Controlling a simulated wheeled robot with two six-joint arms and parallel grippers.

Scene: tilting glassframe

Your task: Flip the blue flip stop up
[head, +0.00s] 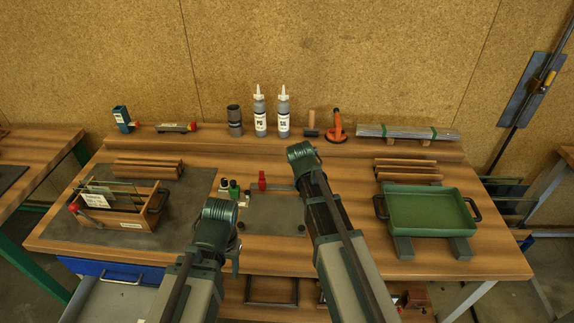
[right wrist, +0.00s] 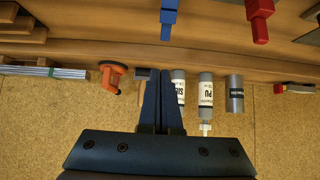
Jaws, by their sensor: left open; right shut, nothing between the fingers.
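The blue flip stop (right wrist: 168,16) shows at the top edge of the right wrist view, partly cut off, so I cannot tell surely whether it is up or down. In the head view I cannot see it; my right arm covers the area right of the red stop (head: 262,180). The red stop also shows in the right wrist view (right wrist: 259,22). My right gripper (right wrist: 160,74) is shut and empty, apart from the blue stop. My left gripper (head: 216,218) is open, over the bench front near several small bottles; its fingers are mostly hidden.
Two bottles (head: 260,113), a dark cylinder (head: 235,121) and an orange suction lifter (head: 337,128) stand on the back ledge. A wooden carrier (head: 125,218) with glass is at left, a green tray (head: 432,228) at right.

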